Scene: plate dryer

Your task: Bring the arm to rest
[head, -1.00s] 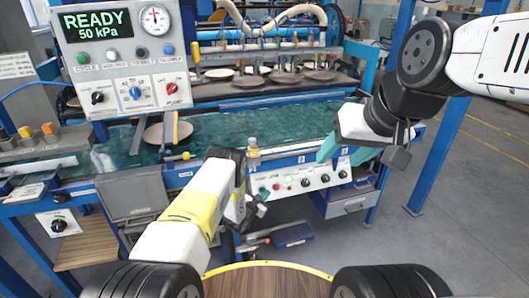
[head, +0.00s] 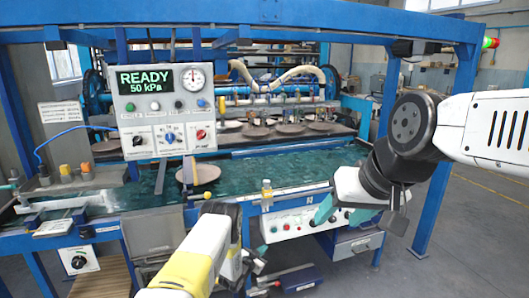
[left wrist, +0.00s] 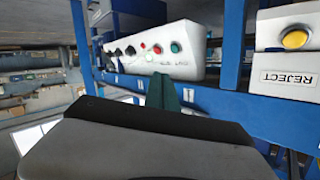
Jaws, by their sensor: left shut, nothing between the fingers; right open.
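My left arm, with a yellow band, reaches up from the bottom of the head view. Its gripper (head: 256,268) is small and dark there, low in front of the bench. In the left wrist view the teal fingers of this gripper (left wrist: 165,92) are together and empty, in front of a white control panel (left wrist: 155,50); contact cannot be told. My right arm comes in from the right. Its gripper (head: 342,213) is open and empty, its teal fingers apart, in front of the bench's front panel (head: 290,224).
The plate dryer bench has a wet green surface (head: 260,180) with one plate (head: 198,173) on it. Several plates stand in a row behind. A display box (head: 165,110) reads READY, 50 kPa. Floor (head: 470,240) is clear at right.

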